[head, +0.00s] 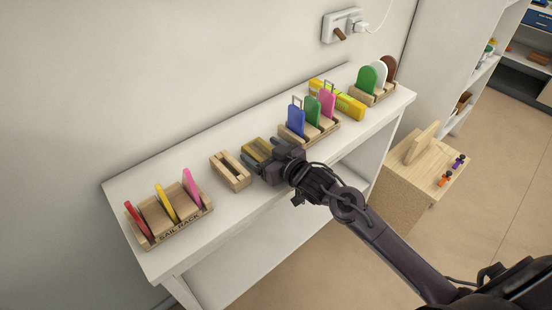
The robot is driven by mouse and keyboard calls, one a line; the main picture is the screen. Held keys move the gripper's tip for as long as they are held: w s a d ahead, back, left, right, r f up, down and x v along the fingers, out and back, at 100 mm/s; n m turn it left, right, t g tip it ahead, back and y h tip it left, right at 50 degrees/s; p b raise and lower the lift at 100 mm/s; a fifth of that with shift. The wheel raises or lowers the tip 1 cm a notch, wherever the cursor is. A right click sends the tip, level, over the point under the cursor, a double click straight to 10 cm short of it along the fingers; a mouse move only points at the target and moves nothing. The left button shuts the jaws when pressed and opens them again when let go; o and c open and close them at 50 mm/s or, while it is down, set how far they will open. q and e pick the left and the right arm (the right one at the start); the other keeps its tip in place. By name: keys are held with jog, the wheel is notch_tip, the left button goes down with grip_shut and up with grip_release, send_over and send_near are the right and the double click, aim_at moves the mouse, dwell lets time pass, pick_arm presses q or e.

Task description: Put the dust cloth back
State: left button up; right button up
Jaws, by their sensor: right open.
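A mustard-yellow folded thing, which looks like the dust cloth (257,148), lies on the white shelf top beside a small wooden slotted block. My right gripper (264,153) is open, with its fingers at the cloth's near side. The gripper body hides part of the cloth, and I cannot tell whether the fingers touch it. My left gripper is not in view.
A sail rack (180,232) with colored pieces stands at the left, next to the slotted wooden block (230,172). The front left strip of the white table (228,214) is clear.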

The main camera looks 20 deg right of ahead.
jog(key=v, duration=1.1)
jog(key=shift+s+b, duration=0.3)
jog(key=shift+b, duration=0.1)
jog(key=shift+d+r, duration=0.1)
